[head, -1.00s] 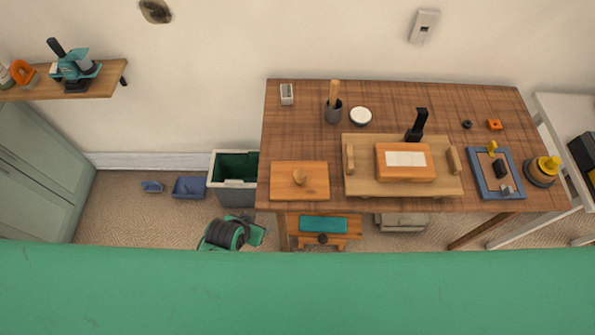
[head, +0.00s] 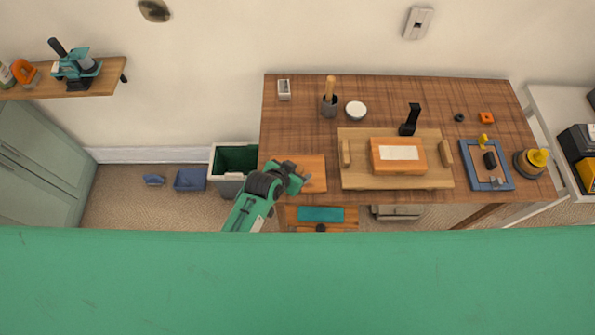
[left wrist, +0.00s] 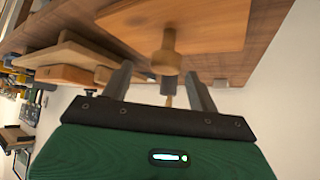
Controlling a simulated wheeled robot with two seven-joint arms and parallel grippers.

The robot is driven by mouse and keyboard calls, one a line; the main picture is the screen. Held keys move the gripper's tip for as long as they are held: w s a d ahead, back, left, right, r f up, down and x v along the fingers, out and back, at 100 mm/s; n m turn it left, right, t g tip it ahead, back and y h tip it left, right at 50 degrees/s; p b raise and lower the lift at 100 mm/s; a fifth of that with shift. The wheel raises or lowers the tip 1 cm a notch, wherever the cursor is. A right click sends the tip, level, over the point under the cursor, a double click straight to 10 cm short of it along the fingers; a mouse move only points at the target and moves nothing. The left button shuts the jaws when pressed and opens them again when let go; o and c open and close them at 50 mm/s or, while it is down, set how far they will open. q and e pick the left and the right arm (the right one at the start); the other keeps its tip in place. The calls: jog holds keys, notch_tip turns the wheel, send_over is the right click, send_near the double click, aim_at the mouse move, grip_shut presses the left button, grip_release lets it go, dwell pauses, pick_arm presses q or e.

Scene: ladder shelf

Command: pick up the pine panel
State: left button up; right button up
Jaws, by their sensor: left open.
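The pine panel (head: 317,176) is a flat orange-brown wooden board with a round knob, lying at the left front of the brown table. My left gripper (head: 299,172) is over its left part and hides that part and the knob in the head view. In the left wrist view the pine panel (left wrist: 205,20) fills the top, with its knob (left wrist: 168,52) pointing down in the picture. The open fingers of my left gripper (left wrist: 159,69) show on either side of the knob's line; I cannot tell whether they touch it. My right gripper is not in view.
Right of the panel is a wooden tray (head: 440,180) holding an orange block (head: 382,165). A cup (head: 329,108) with a wooden handle and a white bowl (head: 356,110) stand behind. A blue frame (head: 506,184) lies right. A grey bin (head: 226,184) stands left of the table.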

aim_at(299, 168)
pick_arm(q)
jog(key=shift+w+d+f+p, duration=0.1)
jog(key=shift+w+f+p, duration=0.3)
jog(key=shift+f, duration=0.15)
jog(key=x, duration=0.1)
jog(key=p+x, duration=0.1)
jog(key=shift+w+f, duration=0.2)
jog(key=shift+f, duration=0.25)
jog(key=shift+w+d+f, duration=0.15)
jog(key=shift+w+f, duration=0.2)
jog(key=shift+f, duration=0.2)
jog(key=c, duration=1.1)
jog(key=shift+r, duration=0.2)
jog(key=shift+r+b, duration=1.75)
jog(key=shift+r, duration=8.15)
